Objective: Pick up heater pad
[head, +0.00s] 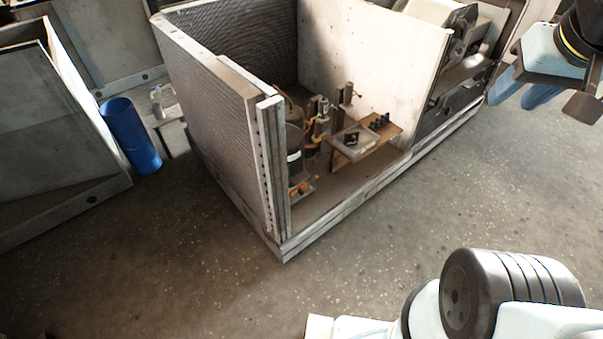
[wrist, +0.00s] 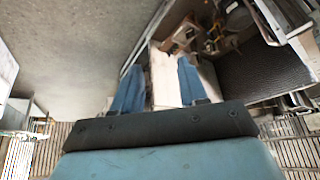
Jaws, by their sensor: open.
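I cannot clearly pick out a heater pad. Inside the open metal housing (head: 210,110), a small brown shelf (head: 385,140) carries a pale shallow tray (head: 355,141) with a small dark item in it. A dark cylindrical compressor (head: 293,140) stands left of it, with small orange parts (head: 303,188) at its foot. My gripper (head: 518,100) is at the upper right of the head view, outside and to the right of the housing. In the wrist view its blue fingers (wrist: 158,65) are spread apart, with nothing held between them.
A blue cylinder (head: 131,135) stands on the floor left of the housing. A large grey open box (head: 65,150) stands further left. A pale partition (head: 375,55) and a blower unit (head: 460,65) bound the shelf's bay. The floor in front is clear.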

